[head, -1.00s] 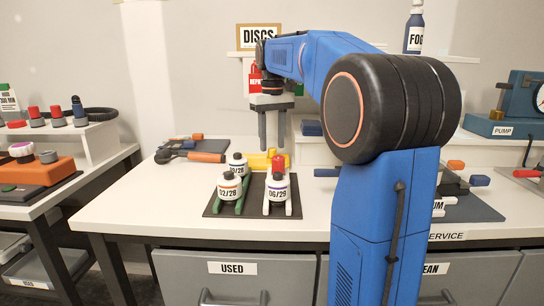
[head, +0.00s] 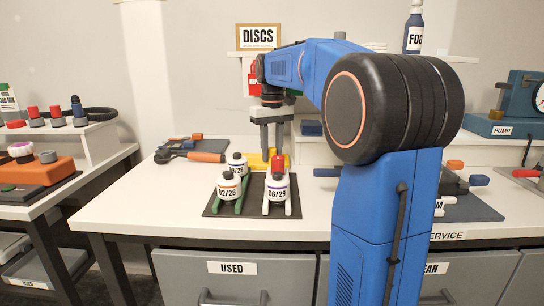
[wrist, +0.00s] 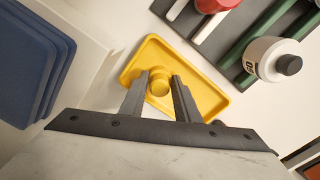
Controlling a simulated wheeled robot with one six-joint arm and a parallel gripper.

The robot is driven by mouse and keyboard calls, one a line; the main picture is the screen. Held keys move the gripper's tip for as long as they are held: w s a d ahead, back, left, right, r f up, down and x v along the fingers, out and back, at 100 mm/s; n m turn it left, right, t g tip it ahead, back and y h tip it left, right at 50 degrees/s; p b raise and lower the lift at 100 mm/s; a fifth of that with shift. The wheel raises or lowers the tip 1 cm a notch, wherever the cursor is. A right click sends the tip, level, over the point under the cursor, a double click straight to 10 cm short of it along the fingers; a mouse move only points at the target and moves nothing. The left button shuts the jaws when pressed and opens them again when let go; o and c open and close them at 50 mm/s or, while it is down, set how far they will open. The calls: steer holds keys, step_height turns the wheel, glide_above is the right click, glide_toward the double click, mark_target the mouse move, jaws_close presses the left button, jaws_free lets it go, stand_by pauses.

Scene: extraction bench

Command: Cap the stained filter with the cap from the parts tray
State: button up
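The yellow parts tray (wrist: 205,103) lies on the bench below my gripper, and a round yellow cap (wrist: 158,80) sits in it. My gripper (head: 272,149) is open, pointing down above the tray. In the wrist view its fingertips appear on either side of the cap; I cannot tell whether they touch it. White filters with black tops and date labels stand on a dark rack: one marked 02/28 (head: 229,189), one marked 06/29 (head: 277,190) and one behind (head: 237,168). I cannot tell which is stained. The tray is partly hidden in the head view.
A red-topped item (head: 277,163) stands behind the 06/29 filter, close to my gripper. Blue plates (wrist: 32,65) lie left of the tray in the wrist view. An orange-handled tool (head: 206,157) lies at the back left. The bench's front left is clear.

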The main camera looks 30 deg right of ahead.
steer(key=shift+r, duration=2.5)
